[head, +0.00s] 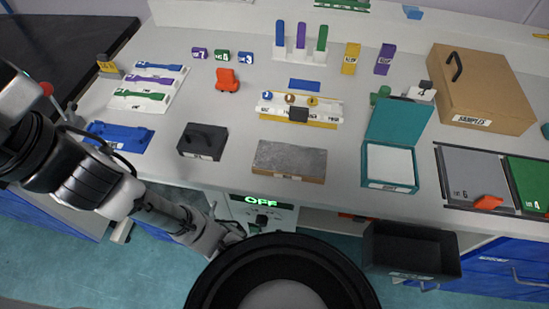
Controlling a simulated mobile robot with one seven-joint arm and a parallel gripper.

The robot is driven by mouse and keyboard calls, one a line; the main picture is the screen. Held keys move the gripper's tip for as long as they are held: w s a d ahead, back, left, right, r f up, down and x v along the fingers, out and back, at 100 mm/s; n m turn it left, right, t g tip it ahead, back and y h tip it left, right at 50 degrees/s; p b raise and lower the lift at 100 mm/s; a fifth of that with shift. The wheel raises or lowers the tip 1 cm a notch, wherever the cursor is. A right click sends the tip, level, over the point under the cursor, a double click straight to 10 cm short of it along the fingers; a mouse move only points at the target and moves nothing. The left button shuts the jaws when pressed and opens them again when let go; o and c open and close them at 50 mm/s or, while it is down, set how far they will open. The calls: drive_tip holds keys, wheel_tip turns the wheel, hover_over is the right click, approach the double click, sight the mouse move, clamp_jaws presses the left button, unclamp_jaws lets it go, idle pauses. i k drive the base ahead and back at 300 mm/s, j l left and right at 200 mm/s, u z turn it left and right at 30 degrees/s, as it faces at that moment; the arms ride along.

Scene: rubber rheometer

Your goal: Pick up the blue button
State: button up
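A small round blue piece (266,96), which looks like the blue button, sits at the left end of a white holder (335,107) in the middle of the bench. Two brownish-yellow round pieces, a middle one (290,99) and a right one (312,101), sit beside it in the same row. My gripper (222,240) is low in front of the bench, below the worktop edge and well away from the blue piece. Its fingers are small and partly hidden by my own body, so its opening does not show clearly. Nothing is seen held in it.
A black box (203,141) and a grey-topped block (289,160) stand in front of the holder. An open teal box (390,165) and a cardboard-coloured case (484,85) are to its right. A black bin (412,250) hangs below the front edge.

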sight(266, 96)
drive_tip(key=i+l+u, duration=0.1)
drive_tip(key=l+u, duration=0.35)
drive_tip(key=l, duration=0.3)
drive_tip(key=l+u, duration=0.45)
drive_tip(key=l, duration=0.25)
